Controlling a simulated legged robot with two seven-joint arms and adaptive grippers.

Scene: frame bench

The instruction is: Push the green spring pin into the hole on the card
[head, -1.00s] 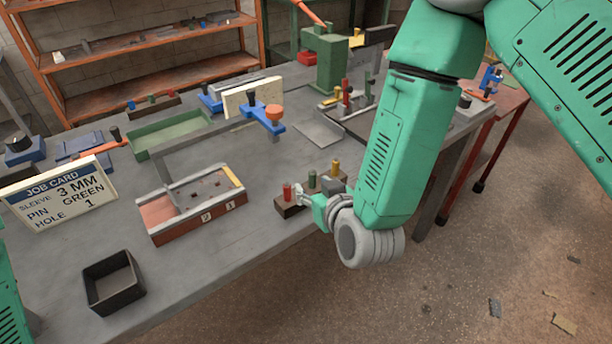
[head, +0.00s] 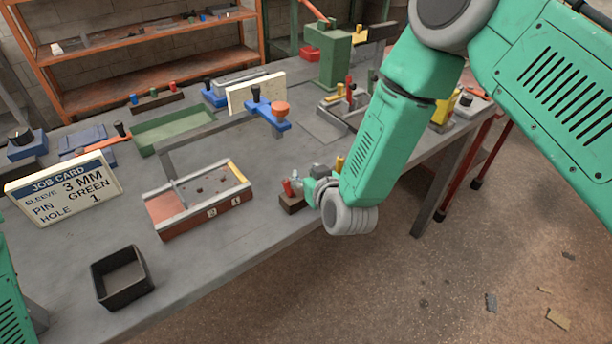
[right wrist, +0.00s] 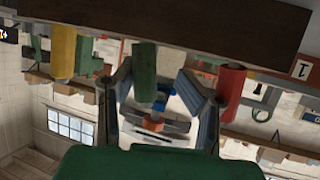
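The job card (head: 65,190) stands at the left and reads sleeve 3 MM, pin GREEN, hole 1. The red-brown work frame (head: 205,215) has a front face marked 2 and 1, and small dark holes on top. My right gripper (head: 312,184) is at the pin block (head: 291,203). In the right wrist view, the block (right wrist: 190,22) carries a yellow pin (right wrist: 63,50), green pin (right wrist: 145,68) and red pin (right wrist: 231,84). The open fingers (right wrist: 158,80) are on either side of the green pin, with a gap at the right. The green pin is hidden in the head view. My left gripper is out of view.
A black open bin (head: 122,278) sits near the front edge. A green tray (head: 175,130) and a blue clamp (head: 268,117) lie behind the frame. Another rack of pins stands at the back.

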